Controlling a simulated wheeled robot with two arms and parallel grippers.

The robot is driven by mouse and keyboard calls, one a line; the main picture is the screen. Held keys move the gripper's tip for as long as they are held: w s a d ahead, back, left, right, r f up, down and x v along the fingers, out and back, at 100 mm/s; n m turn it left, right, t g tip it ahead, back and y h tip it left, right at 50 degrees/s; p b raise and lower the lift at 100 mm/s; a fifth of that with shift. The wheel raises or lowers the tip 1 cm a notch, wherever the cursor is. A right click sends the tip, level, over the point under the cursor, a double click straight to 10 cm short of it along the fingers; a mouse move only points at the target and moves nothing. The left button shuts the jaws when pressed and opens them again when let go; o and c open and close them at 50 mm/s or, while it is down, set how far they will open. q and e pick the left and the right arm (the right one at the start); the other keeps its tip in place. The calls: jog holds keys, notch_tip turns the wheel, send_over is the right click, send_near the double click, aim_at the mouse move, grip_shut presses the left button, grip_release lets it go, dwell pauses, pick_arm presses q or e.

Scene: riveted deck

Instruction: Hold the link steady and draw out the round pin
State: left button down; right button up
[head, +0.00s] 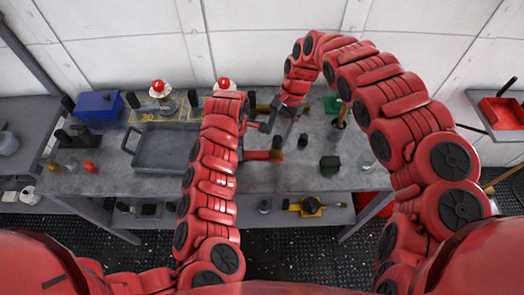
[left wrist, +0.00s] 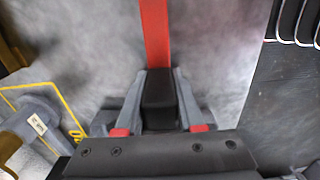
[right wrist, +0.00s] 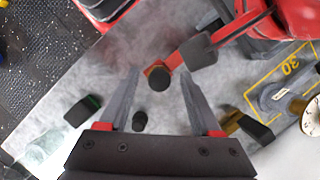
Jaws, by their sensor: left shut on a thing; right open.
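The link is a red bar (head: 260,155) low over the grey workbench; it also shows in the left wrist view (left wrist: 155,35). My left gripper (left wrist: 159,80) is shut on the link's black end block (left wrist: 158,92). The round pin (right wrist: 158,80) has a dark round head and stands at the orange far end of the link, also seen in the head view (head: 277,143). My right gripper (right wrist: 157,75) is open and empty, above the bench, with the pin head showing between its fingers, apart from them. The pin's shank is hidden.
A grey tray (head: 160,165) lies left of the link. A black peg (right wrist: 140,121), a dark green-topped block (right wrist: 80,111) and a clear glass (right wrist: 45,148) stand near the pin. Red-topped posts (head: 158,88) stand behind. The bench front is fairly clear.

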jog(key=shift+f, duration=0.9)
grip_shut()
